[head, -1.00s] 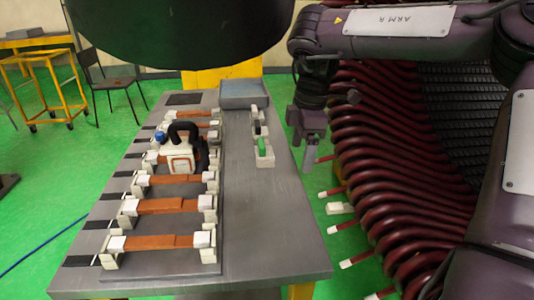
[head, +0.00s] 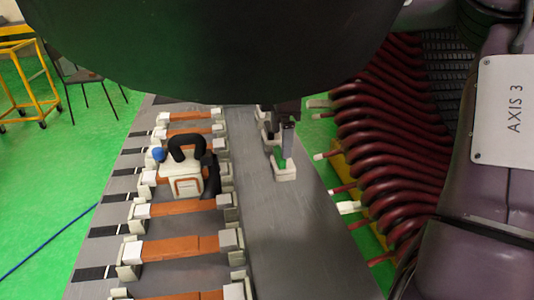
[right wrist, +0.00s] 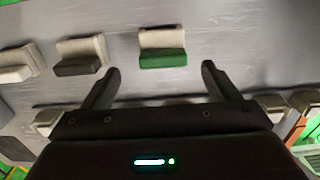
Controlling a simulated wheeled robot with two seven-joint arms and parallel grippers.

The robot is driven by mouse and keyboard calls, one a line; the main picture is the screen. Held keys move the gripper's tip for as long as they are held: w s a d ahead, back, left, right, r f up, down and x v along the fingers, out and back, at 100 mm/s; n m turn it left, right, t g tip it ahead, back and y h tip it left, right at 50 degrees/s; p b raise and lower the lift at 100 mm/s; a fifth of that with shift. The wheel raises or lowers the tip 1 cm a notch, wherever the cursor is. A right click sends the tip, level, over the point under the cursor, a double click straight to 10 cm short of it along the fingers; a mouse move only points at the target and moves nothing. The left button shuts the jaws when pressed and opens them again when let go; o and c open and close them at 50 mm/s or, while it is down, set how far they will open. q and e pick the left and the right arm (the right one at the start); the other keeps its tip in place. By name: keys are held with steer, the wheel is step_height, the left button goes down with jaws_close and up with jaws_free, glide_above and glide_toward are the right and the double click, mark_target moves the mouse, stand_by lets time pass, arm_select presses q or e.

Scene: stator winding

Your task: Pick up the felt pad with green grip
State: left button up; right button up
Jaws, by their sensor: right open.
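The felt pad with green grip (right wrist: 162,47) lies on the grey table, a pale block with a green strip along its near side in the right wrist view. In the head view the same pad (head: 285,172) shows at the near end of a short row, partly covered by my right gripper (head: 287,150). In the right wrist view my right gripper (right wrist: 160,82) is open and empty, its fingertips just short of the pad, one towards each side. My left gripper is not seen.
A pad with a dark grip (right wrist: 80,55) and a pale pad (right wrist: 15,63) lie beside it in the row. A white device with a black handle (head: 182,175) stands among orange bars on white supports (head: 178,247). Dark red coils (head: 400,140) rise right of the table.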

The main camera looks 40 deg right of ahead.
mark_target(281, 160)
steer(key=shift+w+f, duration=0.1)
steer(key=shift+f, duration=0.25)
steer(key=f, duration=0.6)
steer(key=shift+s+f+b, duration=0.15)
steer(key=shift+s+b, duration=0.2)
steer(key=shift+b, duration=0.05)
steer(key=shift+f, duration=0.25)
steer(key=c, duration=1)
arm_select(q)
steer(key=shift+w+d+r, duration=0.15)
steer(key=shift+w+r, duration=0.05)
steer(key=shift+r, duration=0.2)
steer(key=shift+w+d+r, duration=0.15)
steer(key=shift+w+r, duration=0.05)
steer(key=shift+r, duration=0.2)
arm_select(e)
steer(key=shift+c, duration=0.5)
steer(key=shift+r, duration=0.1)
